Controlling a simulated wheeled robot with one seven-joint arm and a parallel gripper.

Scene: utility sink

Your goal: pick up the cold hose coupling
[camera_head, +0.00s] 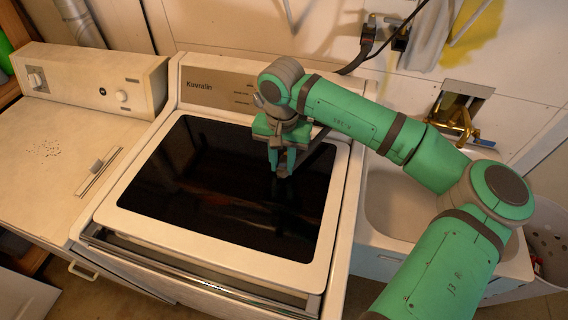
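A wall box (466,89) is set in the wall above the sink at the right, with brass-coloured fittings (455,124) below and in front of it. I cannot make out a separate cold hose coupling; part of that area is behind my arm. My gripper (282,165) points down over the dark glass lid of the washer, well left of the fittings. Its two green fingers look spread apart, with a dark area between the tips. I see no held object clearly.
The white washer (335,215) with its black glass lid (215,190) fills the middle. Another white appliance (50,150) stands at the left. A sink (390,205) lies right, partly behind my arm. A dark plug and cable (368,35) and hanging cloth (432,35) are on the wall.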

